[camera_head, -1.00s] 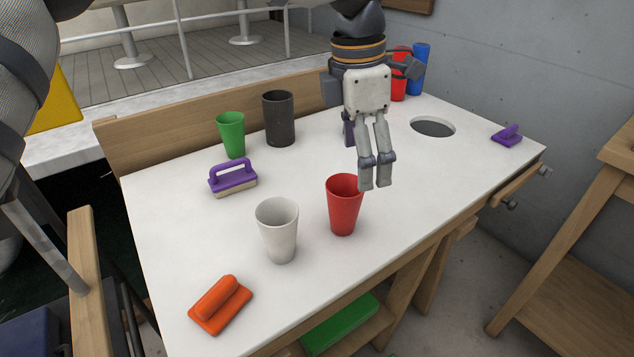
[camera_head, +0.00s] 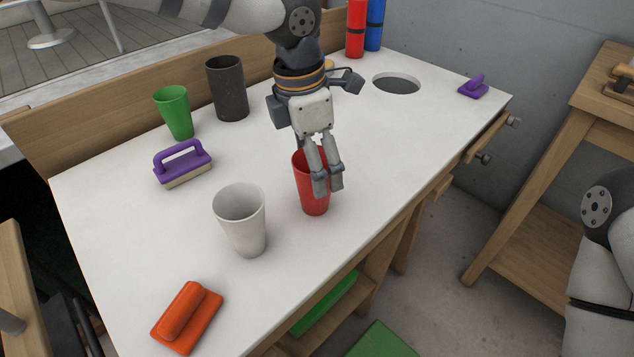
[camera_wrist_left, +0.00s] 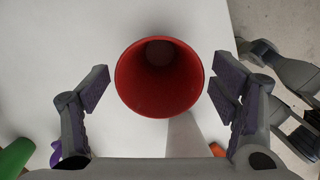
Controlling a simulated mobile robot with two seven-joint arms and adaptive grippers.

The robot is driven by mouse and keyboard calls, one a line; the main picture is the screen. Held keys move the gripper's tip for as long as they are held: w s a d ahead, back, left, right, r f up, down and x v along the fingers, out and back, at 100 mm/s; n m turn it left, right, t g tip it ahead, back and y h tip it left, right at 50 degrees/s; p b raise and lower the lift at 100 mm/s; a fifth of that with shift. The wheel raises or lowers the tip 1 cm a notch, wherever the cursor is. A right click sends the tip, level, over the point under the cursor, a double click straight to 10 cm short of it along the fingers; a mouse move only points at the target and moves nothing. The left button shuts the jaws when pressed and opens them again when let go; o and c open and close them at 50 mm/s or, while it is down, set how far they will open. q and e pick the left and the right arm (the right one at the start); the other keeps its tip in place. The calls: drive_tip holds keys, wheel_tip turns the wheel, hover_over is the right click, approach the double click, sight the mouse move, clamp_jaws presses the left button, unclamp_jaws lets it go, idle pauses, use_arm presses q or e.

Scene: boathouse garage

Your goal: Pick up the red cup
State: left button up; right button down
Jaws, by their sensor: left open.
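The red cup (camera_head: 303,182) stands upright on the white tabletop near its front edge. My left gripper (camera_head: 328,188) hangs over it from above, its fingers hiding part of the cup's right side in the head view. In the left wrist view the cup's open mouth (camera_wrist_left: 160,98) lies between the two spread fingers (camera_wrist_left: 160,86), with a gap on each side. The left gripper is open and holds nothing. My right gripper is not seen in the head view, where only part of an arm shows at the right edge.
A white cup (camera_head: 241,222) stands close left of the red cup. A green cup (camera_head: 175,115), dark cup (camera_head: 228,90) and purple-handled brush (camera_head: 184,164) are behind. An orange float (camera_head: 187,316) lies front left. The table has a round hole (camera_head: 396,84); its right part is mostly clear.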

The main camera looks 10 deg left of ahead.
use_arm(q)
drive_tip(key=shift+d+f, duration=0.1)
drive_tip(key=shift+f, duration=0.85)
drive_tip(key=shift+r, duration=0.35)
drive_tip(key=shift+c, duration=0.3)
drive_tip(key=c, duration=1.2)
drive_tip(key=shift+o, duration=0.2)
